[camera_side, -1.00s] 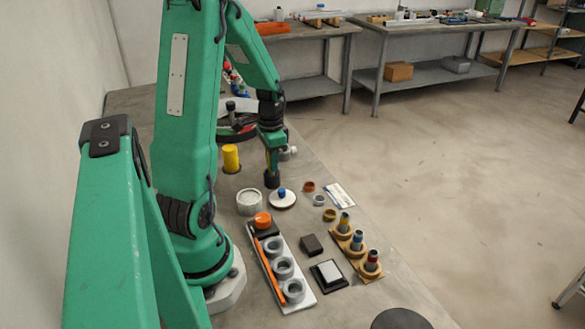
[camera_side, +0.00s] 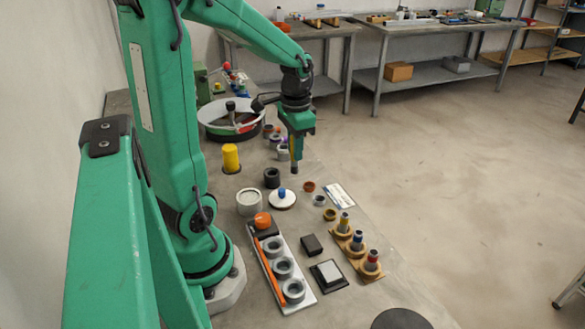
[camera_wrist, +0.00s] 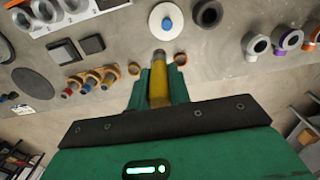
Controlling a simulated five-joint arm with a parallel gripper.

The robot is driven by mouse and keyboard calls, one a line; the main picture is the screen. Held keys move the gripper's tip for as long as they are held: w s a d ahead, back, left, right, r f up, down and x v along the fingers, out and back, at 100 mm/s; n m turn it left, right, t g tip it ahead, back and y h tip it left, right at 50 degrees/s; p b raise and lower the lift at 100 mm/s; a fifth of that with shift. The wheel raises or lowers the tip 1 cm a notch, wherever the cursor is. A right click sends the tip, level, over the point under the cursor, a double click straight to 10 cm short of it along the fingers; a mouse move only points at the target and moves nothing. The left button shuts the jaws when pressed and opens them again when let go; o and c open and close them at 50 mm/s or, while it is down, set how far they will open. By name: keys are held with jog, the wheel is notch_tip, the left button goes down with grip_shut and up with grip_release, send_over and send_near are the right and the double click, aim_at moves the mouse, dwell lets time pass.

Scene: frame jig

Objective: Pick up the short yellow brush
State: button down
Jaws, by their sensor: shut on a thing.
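The short yellow brush (camera_wrist: 159,82) is between the two green fingers of my gripper (camera_side: 296,153), which is shut on it. In the wrist view the brush points away from the gripper, its grey end (camera_wrist: 160,56) foremost. In the side view that end (camera_side: 295,167) hangs down, clear of the table. A black round cup (camera_side: 272,177) stands on the table below and to the left of the brush and looks empty. Most of the brush's handle is hidden by the fingers in the side view.
A white disc with a blue knob (camera_side: 282,202) and a pale round pot (camera_side: 249,203) stand near the cup. A yellow cylinder (camera_side: 231,160) is to the left. A ring tray (camera_side: 301,307) and a wooden rack with several small bottles (camera_side: 357,249) are nearer the camera.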

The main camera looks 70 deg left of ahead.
jog(key=shift+w+d+r, duration=0.15)
jog(key=shift+d+r, duration=0.25)
jog(key=shift+d, duration=0.25)
dwell(0.4)
jog(key=shift+s+a, duration=0.25)
jog(key=shift+s, duration=0.1)
jog(key=s+a+n, duration=0.3)
jog(key=s+n, duration=0.3)
jog(key=s, duration=0.5)
jog(key=shift+s+a+f, duration=0.2)
jog(key=shift+f, duration=0.25)
jog(key=shift+f, duration=0.2)
jog(key=shift+f, duration=2.3)
jog(key=shift+r, duration=0.15)
